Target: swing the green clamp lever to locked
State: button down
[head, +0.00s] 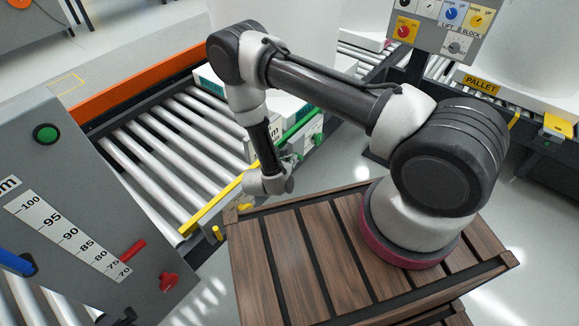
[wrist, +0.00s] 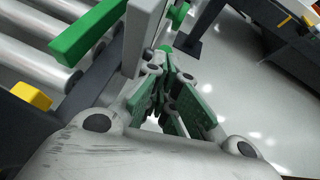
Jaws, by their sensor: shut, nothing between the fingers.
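The green clamp lever (head: 299,126) shows in the head view as a long green bar along the edge of the roller conveyor, close to a grey box. In the wrist view a green bar (wrist: 88,32) lies left of a grey upright plate, and another green piece shows past the plate at the top; I cannot tell whether both belong to the lever. My gripper (head: 294,158) is just below and in front of the bar in the head view, partly hidden by my wrist. In the wrist view my gripper (wrist: 163,55) is shut and empty, right of the plate; contact is unclear.
The roller conveyor (head: 165,142) has an orange side rail (head: 140,86) and a yellow edge strip (head: 211,203). A grey scale panel (head: 75,215) with red and blue handles stands at left. A button panel (head: 444,25) is at upper right. Open floor lies right of my gripper.

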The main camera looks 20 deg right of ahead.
jog(key=shift+g+y, duration=0.6)
jog(key=shift+y, duration=0.1)
jog(key=shift+w+d+r, duration=0.55)
jog(key=shift+d+r, duration=0.2)
jog(key=shift+w+d+r, duration=0.5)
jog(key=shift+d+r, duration=0.25)
jog(key=shift+w+d+r, duration=0.1)
dwell(0.9)
